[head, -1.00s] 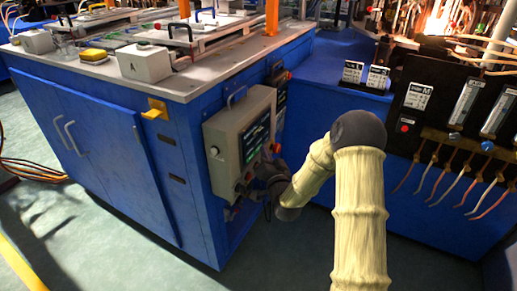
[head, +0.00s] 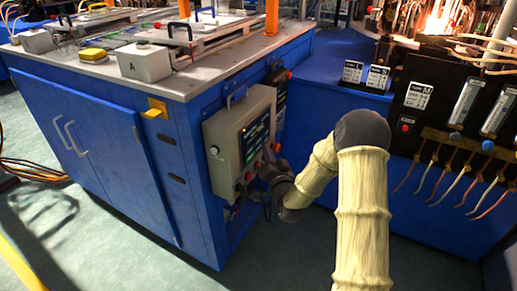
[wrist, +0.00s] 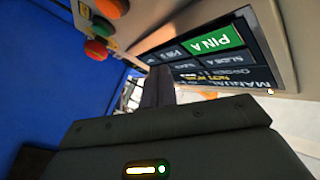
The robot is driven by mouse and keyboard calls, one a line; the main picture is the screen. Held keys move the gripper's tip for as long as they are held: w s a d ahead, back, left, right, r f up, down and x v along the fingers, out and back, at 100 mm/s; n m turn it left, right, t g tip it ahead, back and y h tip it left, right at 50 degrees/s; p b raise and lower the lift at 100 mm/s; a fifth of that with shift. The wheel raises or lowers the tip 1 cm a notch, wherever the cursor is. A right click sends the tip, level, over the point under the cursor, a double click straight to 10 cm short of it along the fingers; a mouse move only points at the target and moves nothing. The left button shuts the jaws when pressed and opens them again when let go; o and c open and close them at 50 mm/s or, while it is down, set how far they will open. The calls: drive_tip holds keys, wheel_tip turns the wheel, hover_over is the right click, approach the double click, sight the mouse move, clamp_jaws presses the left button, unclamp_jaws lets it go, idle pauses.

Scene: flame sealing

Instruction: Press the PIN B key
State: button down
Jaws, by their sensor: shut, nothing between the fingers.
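The grey control box (head: 239,143) hangs on the side of the blue cabinet, and its dark screen (head: 256,137) faces right. In the wrist view the screen (wrist: 240,50) appears upside down, with a bright green PIN A key (wrist: 208,41). A dark key (wrist: 172,54) beside it has a label starting with PIN; its last letter is not readable. My gripper (wrist: 157,75) is shut and empty, its fingertips close to the dark key's end of the screen; contact cannot be told. In the head view my gripper (head: 266,170) is at the box's lower right, partly hidden.
Orange (wrist: 105,8), green (wrist: 102,27) and red (wrist: 96,48) buttons sit on the box beside the screen. A second blue cabinet with a black gauge panel (head: 447,103) and hanging wires stands right of my arm. Open floor lies in front.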

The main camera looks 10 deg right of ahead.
idle(0.3)
drive_tip(key=s+d, duration=0.1)
drive_tip(key=d, duration=0.1)
drive_tip(key=s+d, duration=0.2)
drive_tip(key=shift+b, duration=0.35)
idle(0.6)
drive_tip(key=s+a+f+n+g+h, duration=0.1)
drive_tip(key=s+n+g+h, duration=0.15)
drive_tip(key=s+g, duration=0.8)
drive_tip(key=s+f+n+g+h, duration=0.1)
drive_tip(key=s+n+g, duration=0.35)
drive_tip(key=s, duration=1.15)
wheel_tip(320, 180, up, 36)
drive_tip(key=s+m+g+p, duration=0.1)
drive_tip(key=p, duration=3.5)
drive_tip(key=shift+g+p, duration=0.3)
drive_tip(key=shift+g, duration=0.1)
